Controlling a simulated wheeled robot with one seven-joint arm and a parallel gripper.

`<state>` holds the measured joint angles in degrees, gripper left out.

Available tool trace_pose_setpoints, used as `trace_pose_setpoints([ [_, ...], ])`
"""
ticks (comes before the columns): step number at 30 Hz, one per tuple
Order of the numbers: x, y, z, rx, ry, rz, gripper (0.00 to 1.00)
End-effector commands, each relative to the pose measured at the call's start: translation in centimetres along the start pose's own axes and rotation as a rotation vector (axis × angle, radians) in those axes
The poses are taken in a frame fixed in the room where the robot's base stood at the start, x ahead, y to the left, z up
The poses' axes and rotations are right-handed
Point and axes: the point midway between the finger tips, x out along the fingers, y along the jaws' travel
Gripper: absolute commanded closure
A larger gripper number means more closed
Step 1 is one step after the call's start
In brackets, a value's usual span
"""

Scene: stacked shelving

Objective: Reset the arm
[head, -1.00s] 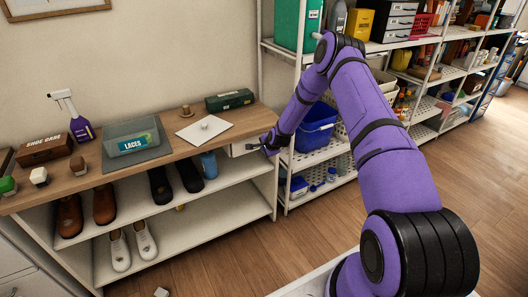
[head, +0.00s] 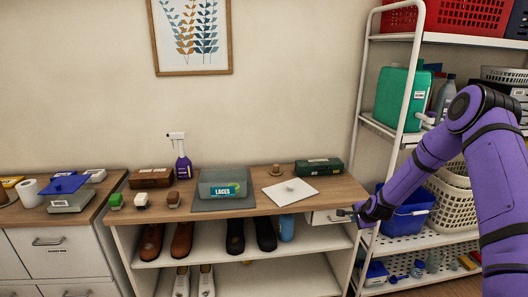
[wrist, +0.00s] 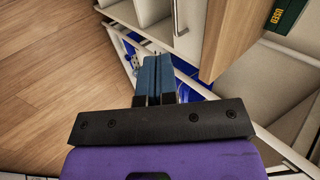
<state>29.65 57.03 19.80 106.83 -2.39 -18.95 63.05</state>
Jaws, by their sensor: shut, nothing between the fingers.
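My purple arm reaches in from the right in the head view. My gripper (head: 345,212) is at the right end of the wooden-topped shoe bench (head: 345,191), in front of a small white drawer (head: 322,217) under its top. I cannot tell whether the fingertips touch the drawer. In the wrist view my gripper (wrist: 156,62) shows its blue fingers side by side, shut with nothing between them.
A white rack (head: 393,130) with a blue bin (head: 408,212) stands close on the right. Open wood floor (wrist: 50,90) shows in the wrist view.

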Motion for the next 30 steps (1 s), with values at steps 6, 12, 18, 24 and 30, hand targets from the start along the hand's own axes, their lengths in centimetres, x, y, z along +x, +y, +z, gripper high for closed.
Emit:
trace_pose_setpoints([
  [6,-6.1,-4.4,1.4,-0.184,-0.005,0.028,1.00],
  [12,-12.7,-7.7,3.2,-0.368,-0.009,0.066,1.00],
  [18,-19.7,-9.9,5.1,-0.536,-0.009,0.102,1.00],
  [24,-26.8,-11.0,7.1,-0.691,-0.010,0.136,1.00],
  [30,-33.9,-11.1,9.1,-0.835,-0.013,0.166,1.00],
])
